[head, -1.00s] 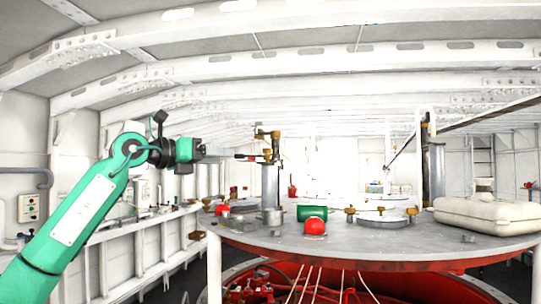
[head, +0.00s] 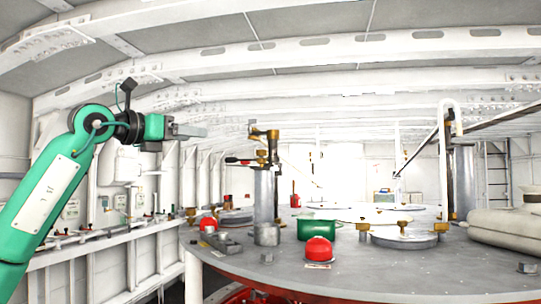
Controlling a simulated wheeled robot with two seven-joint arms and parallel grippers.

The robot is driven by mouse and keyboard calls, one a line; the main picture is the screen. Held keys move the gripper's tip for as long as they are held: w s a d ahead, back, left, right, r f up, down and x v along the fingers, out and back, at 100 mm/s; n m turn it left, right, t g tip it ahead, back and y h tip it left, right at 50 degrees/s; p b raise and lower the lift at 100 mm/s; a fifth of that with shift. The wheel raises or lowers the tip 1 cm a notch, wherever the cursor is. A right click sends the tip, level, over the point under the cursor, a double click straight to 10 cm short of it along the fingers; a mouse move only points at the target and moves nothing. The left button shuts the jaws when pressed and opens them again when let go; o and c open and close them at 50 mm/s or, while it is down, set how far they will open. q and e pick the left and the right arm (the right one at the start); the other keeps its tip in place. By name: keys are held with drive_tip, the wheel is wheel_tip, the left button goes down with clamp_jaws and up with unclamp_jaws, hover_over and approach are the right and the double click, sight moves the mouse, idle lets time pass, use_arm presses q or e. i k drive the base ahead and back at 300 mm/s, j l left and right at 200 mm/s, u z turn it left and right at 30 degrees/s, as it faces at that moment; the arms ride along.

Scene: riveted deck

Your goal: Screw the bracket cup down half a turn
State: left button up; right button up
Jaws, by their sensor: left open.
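My left gripper (head: 190,131) is raised in the air at the left, left of the tall metal cylinder (head: 264,195) and above the table's height. It is open with nothing seen between its fingers. A small grey metal cup (head: 267,234) stands upright on the round table, in front of the cylinder and apart from my gripper. I cannot tell whether it is the bracket cup, and no thread shows. My right gripper is not in view.
The round grey table (head: 400,262) also holds a red dome (head: 318,251), a green canister (head: 315,228), a round lid with brass knobs (head: 403,238) and a beige tank (head: 508,226). A second red dome (head: 208,225) sits at the left edge. Air around my gripper is free.

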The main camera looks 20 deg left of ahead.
sight(261, 153)
drive_tip(key=i+j, duration=0.15)
drive_tip(key=i, duration=0.25)
drive_tip(key=i+j, duration=0.1)
drive_tip(key=i, duration=0.25)
drive_tip(key=i+j, duration=0.15)
drive_tip(key=i, duration=0.25)
